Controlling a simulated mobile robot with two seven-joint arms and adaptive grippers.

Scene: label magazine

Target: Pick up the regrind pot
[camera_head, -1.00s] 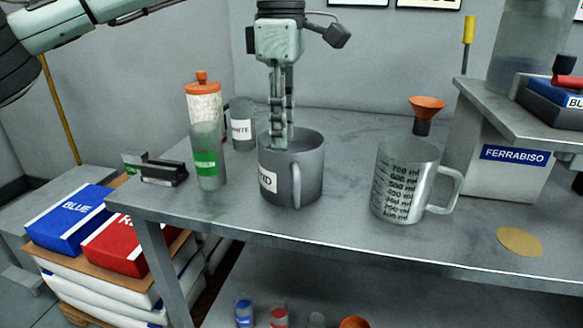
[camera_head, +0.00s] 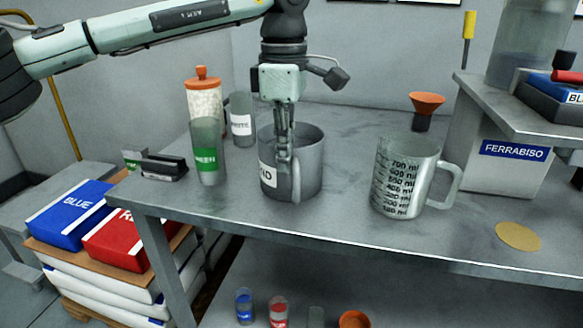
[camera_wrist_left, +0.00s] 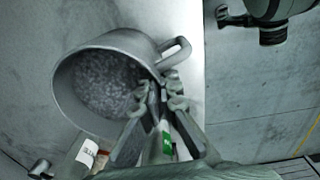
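The regrind pot (camera_head: 311,174) is a grey metal mug with a handle and a white label partly readable as "ND". It stands upright on the bench. My left gripper (camera_head: 284,152) points down at the pot's near wall, just left of the handle. In the left wrist view the pot (camera_wrist_left: 72,103) holds grey granules. There, the gripper's fingers (camera_wrist_left: 160,98) are apart at the rim near the handle, one on the inner side and one outside. Whether they touch the wall is hard to tell. My right gripper does not show clearly.
A green-labelled clear cylinder (camera_head: 207,160) stands left of the pot, with a white-labelled one (camera_head: 241,125) and an orange-lidded jar (camera_head: 203,90) behind. A measuring jug (camera_head: 405,180) stands right. The bench's front edge (camera_head: 330,244) is close.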

